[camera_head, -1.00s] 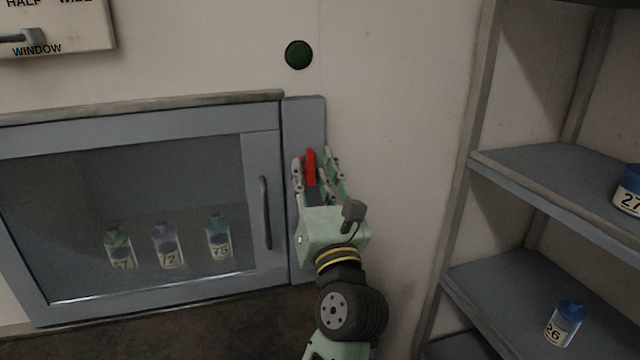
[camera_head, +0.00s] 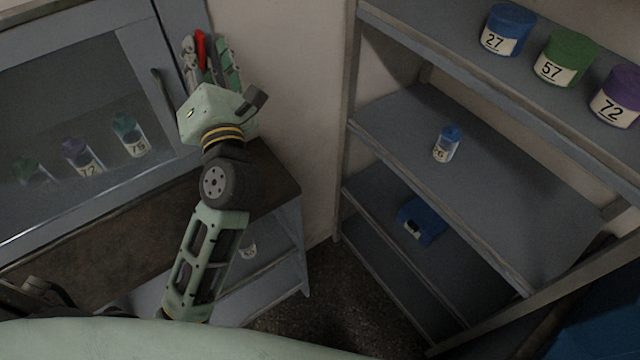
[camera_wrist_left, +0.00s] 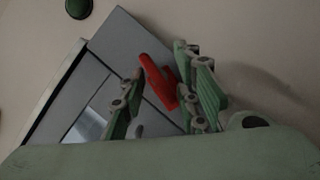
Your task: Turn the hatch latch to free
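The red hatch latch (camera_head: 200,48) is a small bar on the grey frame strip (camera_head: 180,16) to the right of the hatch door (camera_head: 143,62). My left gripper (camera_head: 212,58) is at the latch, with its fingers on either side of it. In the left wrist view, the latch (camera_wrist_left: 158,82) stands tilted between the spread fingers of the gripper (camera_wrist_left: 162,98). A gap shows between the latch and the left finger; the right finger is close to it, and I cannot tell if they touch. My right gripper is not in view.
Behind the hatch window stand several bottles, one marked 75 (camera_head: 130,135). A grey shelf unit (camera_head: 400,110) on the right holds jars, a small blue-capped bottle (camera_head: 447,144) and a blue box (camera_head: 422,221). A green button (camera_wrist_left: 78,7) is on the wall.

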